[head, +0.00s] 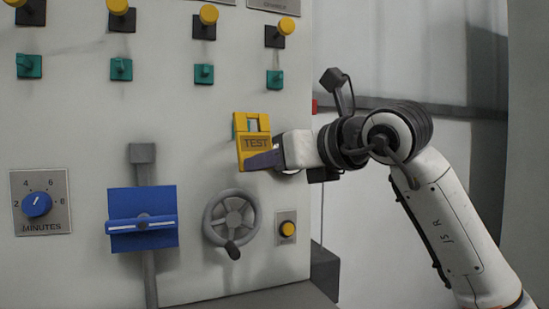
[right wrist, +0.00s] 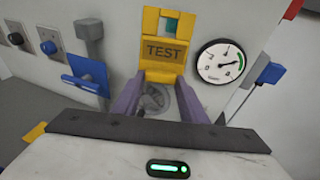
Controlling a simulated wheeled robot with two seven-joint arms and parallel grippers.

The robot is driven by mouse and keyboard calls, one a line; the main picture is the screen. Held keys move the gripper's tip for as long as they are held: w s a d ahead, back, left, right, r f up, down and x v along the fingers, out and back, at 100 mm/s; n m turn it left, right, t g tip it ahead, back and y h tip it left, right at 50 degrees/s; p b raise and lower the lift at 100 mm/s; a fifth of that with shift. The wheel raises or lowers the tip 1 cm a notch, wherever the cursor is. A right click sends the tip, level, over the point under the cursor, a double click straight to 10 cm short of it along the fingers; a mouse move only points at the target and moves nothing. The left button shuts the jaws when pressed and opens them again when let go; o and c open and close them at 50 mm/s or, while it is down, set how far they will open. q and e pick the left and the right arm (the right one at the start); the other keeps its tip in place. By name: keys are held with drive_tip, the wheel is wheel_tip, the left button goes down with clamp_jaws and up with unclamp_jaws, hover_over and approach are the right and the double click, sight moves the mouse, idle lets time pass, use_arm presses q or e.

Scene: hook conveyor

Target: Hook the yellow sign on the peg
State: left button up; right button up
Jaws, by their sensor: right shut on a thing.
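The yellow sign (head: 254,143) marked TEST is upright against the pale panel front, with a rectangular opening near its top. It also shows in the right wrist view (right wrist: 163,52). My right gripper (head: 263,160) is shut on its lower part, with purple fingers at both sides of it in the right wrist view (right wrist: 160,82). A green peg plate (right wrist: 171,25) shows through the opening, and a sliver of green shows at the sign's left edge in the head view. I cannot tell whether the peg passes through the opening. My left gripper is not in view.
Several green pegs (head: 121,69) and yellow knobs (head: 208,14) line the upper panel. Below are a blue lever (head: 143,220), a grey handwheel (head: 232,217), a yellow button (head: 287,229) and a minutes dial (head: 38,204). A round gauge (right wrist: 220,62) is beside the sign in the wrist view.

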drive_tip(key=shift+w+a+f+p, duration=0.1)
drive_tip(key=shift+w+a+p, duration=0.15)
drive_tip(key=shift+w+p, duration=0.4)
drive_tip(key=shift+w+a+r+p, duration=0.1)
drive_tip(key=shift+w+a+p, duration=0.2)
drive_tip(key=shift+w, duration=0.7)
drive_tip(key=shift+w+a+f+p, duration=0.1)
drive_tip(key=shift+w+a+p, duration=0.25)
drive_tip(key=shift+w, duration=0.45)
drive_tip(key=shift+w+f, duration=0.4)
drive_tip(key=shift+w, duration=0.15)
drive_tip(key=o, duration=1.1)
drive_tip(key=shift+o, duration=0.2)
